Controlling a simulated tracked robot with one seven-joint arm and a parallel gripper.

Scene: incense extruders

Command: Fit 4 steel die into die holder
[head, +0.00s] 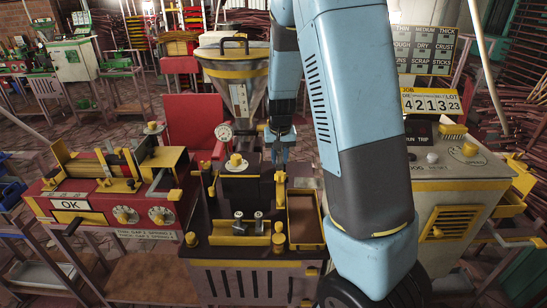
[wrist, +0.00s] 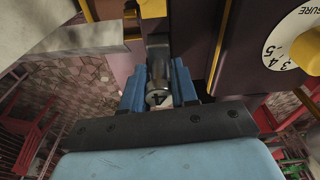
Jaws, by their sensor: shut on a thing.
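My gripper (head: 279,152) is at the front of the extruder, right of the pressure gauge, pointing down. In the wrist view its two blue fingers (wrist: 158,92) are shut on a small steel die (wrist: 157,97), a grey cylinder with a dark mark on its end face. In the head view the held die is too small to make out. Two more steel pieces, likely dies, stand in a yellow rack (head: 238,227) on the dark bench: a left one (head: 239,215) and a right one (head: 258,215). I cannot make out the die holder for certain.
A steel hopper (head: 236,75) stands behind the bench. A brown tray (head: 305,218) lies right of the rack. A red machine marked OK (head: 70,205) is at left. A cream cabinet with a number board (head: 430,103) is at right. A dial (wrist: 300,50) shows in the wrist view.

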